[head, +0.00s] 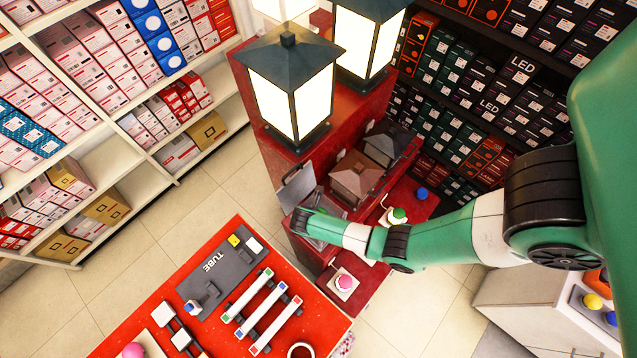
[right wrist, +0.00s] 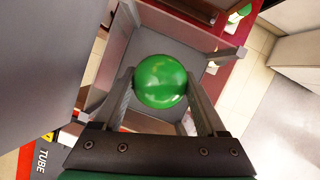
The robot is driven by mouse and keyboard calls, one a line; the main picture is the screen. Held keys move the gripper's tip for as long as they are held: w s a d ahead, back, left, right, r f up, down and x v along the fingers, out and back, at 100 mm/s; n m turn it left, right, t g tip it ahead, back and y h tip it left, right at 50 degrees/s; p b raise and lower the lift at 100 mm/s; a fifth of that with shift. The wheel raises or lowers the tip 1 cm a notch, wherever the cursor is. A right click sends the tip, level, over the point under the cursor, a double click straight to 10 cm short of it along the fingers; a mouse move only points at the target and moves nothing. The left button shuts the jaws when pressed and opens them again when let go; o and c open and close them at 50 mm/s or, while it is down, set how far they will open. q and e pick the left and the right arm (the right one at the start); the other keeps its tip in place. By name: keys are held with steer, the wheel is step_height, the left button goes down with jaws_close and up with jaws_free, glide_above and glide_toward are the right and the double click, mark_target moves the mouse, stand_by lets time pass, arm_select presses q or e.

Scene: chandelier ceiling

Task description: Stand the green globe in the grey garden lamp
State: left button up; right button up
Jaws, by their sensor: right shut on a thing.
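The green globe (right wrist: 160,80) is held between the fingers of my right gripper (right wrist: 162,88) in the right wrist view. The grey garden lamp (right wrist: 185,42) lies behind the globe there, with its grey floor and corner posts around it. The globe appears over or inside the lamp's open frame; I cannot tell whether it touches the floor. In the head view my right gripper (head: 303,221) reaches into the grey lamp, whose raised grey panel (head: 297,187) stands open. The globe is hidden there by my gripper. My left gripper is not in view.
Tall lit lanterns (head: 291,88) stand behind. A green-topped white piece (head: 398,215), a blue ball (head: 421,194) and a pink-topped piece (head: 344,282) are close by. A red table (head: 130,325) holds tube parts at front left.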

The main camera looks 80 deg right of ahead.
steer(key=shift+f, duration=0.25)
steer(key=o, duration=1.3)
steer(key=p+v, duration=0.2)
steer(key=v, duration=0.9)
steer(key=shift+r, duration=0.35)
